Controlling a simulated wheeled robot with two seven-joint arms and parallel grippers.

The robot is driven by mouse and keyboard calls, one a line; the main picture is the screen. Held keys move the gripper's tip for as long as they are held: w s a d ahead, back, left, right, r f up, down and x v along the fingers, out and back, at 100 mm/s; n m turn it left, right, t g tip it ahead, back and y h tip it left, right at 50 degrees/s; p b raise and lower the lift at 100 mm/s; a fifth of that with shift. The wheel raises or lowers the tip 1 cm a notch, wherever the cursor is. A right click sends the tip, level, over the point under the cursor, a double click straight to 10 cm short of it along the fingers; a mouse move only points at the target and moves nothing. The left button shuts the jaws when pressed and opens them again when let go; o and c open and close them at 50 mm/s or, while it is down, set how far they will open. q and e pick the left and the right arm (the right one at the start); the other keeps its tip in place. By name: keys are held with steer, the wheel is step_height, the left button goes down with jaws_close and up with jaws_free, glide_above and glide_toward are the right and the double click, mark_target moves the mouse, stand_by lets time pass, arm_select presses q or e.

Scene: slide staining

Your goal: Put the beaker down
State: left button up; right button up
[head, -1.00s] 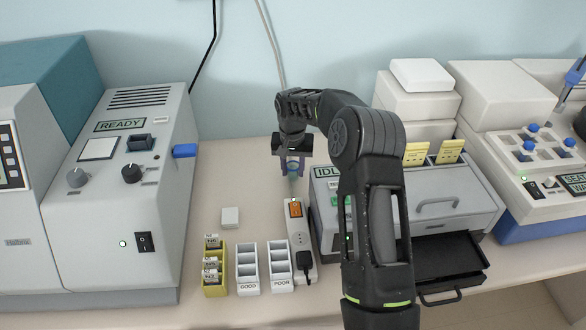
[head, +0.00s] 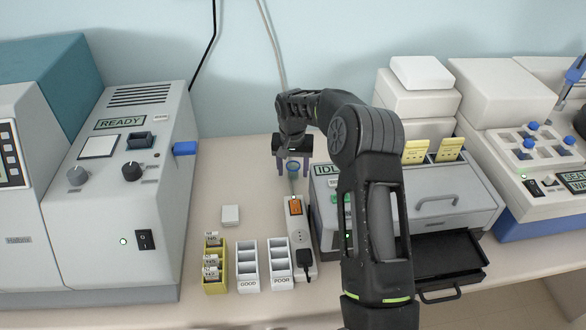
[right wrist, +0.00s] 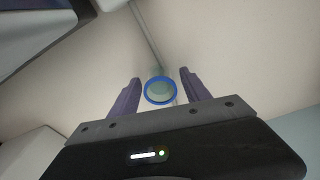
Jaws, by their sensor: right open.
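The beaker (head: 293,168) is small, with a blue rim and a greenish inside. It stands on the bench at the back, behind the power strip. My right gripper (head: 293,168) is above and around it, fingers pointing down. In the right wrist view the beaker (right wrist: 160,91) shows from above, between the two purple fingers of the right gripper (right wrist: 158,88). The fingers are spread, with a gap on each side of the beaker. Its lower part is hard to make out. My left gripper is not in view.
A power strip (head: 299,236) with an orange switch lies in front of the beaker. The IDLE machine (head: 404,198) with an open black drawer (head: 447,258) is to the right. The READY machine (head: 150,200) is at left. Slide racks (head: 248,266) stand at the front. Bench left of the beaker is clear.

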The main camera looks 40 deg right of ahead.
mark_target(293, 180)
steer(key=shift+r, duration=0.6)
step_height(293, 180, up, 11)
steer(key=s+b, duration=0.1)
steer(key=b, duration=0.1)
steer(key=shift+a+b, duration=0.3)
steer(key=shift+a, duration=0.15)
steer(key=shift+s+f, duration=0.1)
